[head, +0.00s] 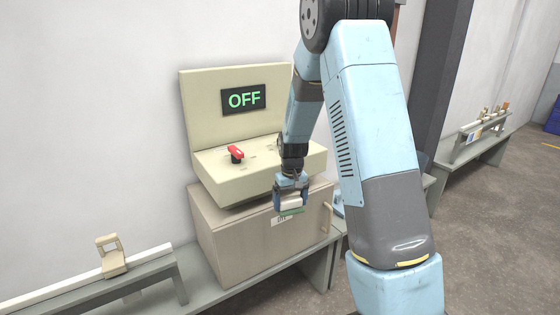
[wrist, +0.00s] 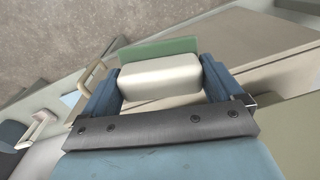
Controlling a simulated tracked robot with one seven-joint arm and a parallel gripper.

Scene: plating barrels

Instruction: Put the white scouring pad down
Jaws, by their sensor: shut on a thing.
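The white scouring pad (wrist: 160,79) is a pale block with a green layer along one side. My gripper (head: 291,200) is shut on it, with one blue finger at each end of the block in the wrist view. In the head view the pad (head: 291,210) hangs below the fingers, in front of the beige cabinet (head: 235,245). It looks clear of any surface, though I cannot tell its exact distance from the cabinet front.
A cream control box (head: 225,172) with a red switch (head: 235,153) and an OFF display (head: 243,99) stands on the cabinet. A grey bench (head: 150,275) runs along the wall, with a beige handled object (head: 112,258) at left. Small items (head: 487,114) stand on a far bench.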

